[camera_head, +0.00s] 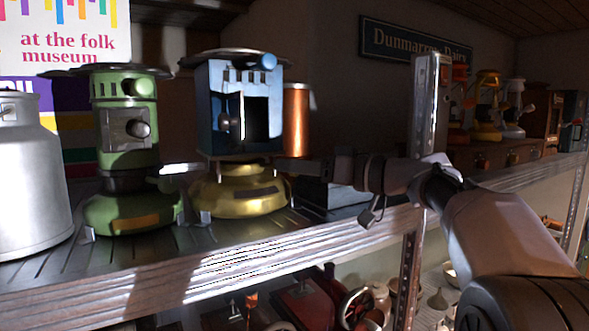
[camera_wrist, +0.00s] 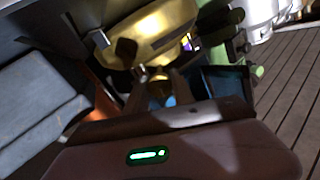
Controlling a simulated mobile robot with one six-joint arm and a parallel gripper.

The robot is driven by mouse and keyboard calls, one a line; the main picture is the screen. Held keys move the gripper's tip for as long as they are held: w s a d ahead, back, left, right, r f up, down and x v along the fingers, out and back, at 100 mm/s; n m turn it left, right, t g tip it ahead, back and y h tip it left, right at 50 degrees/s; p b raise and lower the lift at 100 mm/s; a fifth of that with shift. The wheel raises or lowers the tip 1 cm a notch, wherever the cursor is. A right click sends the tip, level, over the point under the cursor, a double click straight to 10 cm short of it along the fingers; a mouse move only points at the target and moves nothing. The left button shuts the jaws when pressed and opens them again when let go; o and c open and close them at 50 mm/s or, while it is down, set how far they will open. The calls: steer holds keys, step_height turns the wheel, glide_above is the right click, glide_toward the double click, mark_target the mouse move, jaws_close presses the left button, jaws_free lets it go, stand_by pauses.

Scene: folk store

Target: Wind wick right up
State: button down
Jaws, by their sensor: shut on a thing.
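A blue stove (camera_head: 225,85) with a brass tank (camera_head: 237,195) stands upright on the shelf. Its front has a dark opening, and a light blue knob sits near its top. My gripper (camera_head: 291,168) reaches in from the right, at the right side of the stove where the blue body meets the tank. In the wrist view the brass tank (camera_wrist: 150,32) fills the upper middle, and my gripper (camera_wrist: 158,84) is shut on a small brass-coloured part beside it, which looks like the wick knob. The fingers mostly hide this part, and the wick itself is not visible.
A green stove (camera_head: 125,152) and a grey milk can (camera_head: 30,175) stand to the left. A copper cylinder (camera_head: 296,122) is close behind my gripper. A blue-grey box (camera_head: 332,196) lies below my wrist.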

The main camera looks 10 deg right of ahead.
steer(key=m+b, duration=0.1)
steer(key=m, duration=0.7)
steer(key=shift+m, duration=0.3)
steer(key=m+p, duration=0.1)
steer(key=m, duration=0.3)
steer(key=shift+w+m, duration=0.1)
steer(key=shift+m, duration=0.2)
steer(key=m+p, duration=0.2)
steer(key=m, duration=0.2)
steer(key=m+p, duration=0.3)
steer(key=m, duration=0.2)
steer(key=m+p, duration=0.3)
steer(key=m, duration=0.1)
steer(key=shift+m+p, duration=0.3)
steer(key=shift+p, duration=0.1)
steer(key=m+p, duration=0.8)
steer(key=shift+f, duration=0.15)
steer(key=shift+f+m, duration=0.1)
steer(key=shift+m, duration=0.2)
